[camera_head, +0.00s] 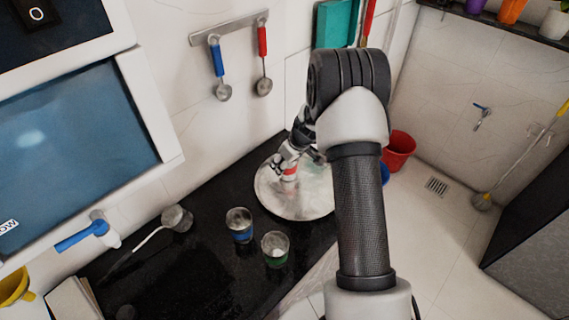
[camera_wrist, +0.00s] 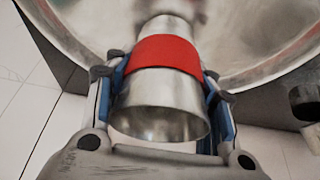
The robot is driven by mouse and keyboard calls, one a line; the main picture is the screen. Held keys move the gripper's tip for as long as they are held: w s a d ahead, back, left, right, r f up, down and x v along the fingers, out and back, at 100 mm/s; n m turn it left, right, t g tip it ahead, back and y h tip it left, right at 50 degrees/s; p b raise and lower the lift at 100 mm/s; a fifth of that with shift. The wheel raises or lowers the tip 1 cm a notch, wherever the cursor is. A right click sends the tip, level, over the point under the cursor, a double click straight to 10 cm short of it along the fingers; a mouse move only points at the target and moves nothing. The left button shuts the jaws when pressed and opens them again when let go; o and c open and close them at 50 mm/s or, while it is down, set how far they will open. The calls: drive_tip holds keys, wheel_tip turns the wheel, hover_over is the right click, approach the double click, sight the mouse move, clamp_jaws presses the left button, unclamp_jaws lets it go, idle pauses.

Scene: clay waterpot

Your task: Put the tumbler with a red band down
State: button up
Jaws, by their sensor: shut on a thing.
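The tumbler with a red band (camera_wrist: 165,55) is a metal cup, seen large in the wrist view with its open mouth toward the camera. My gripper (camera_wrist: 163,88) is shut on it, one finger on each side at the band. In the head view the red band (camera_head: 290,171) shows over the round metal tray (camera_head: 305,208), and my gripper (camera_head: 285,165) is beside it, partly covered by my arm. The tray lies behind the tumbler in the wrist view. I cannot tell whether the tumbler touches the tray.
On the black counter (camera_head: 190,262) stand a blue-banded tumbler (camera_head: 240,225), a green-banded tumbler (camera_head: 275,249) and a plain-looking metal cup (camera_head: 177,218). A red bucket (camera_head: 399,150) stands on the floor to the right. Ladles (camera_head: 263,80) hang on the wall behind.

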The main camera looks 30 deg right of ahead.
drive_tip(key=shift+f, duration=0.2)
drive_tip(key=o, duration=1.1)
drive_tip(key=shift+r, duration=0.1)
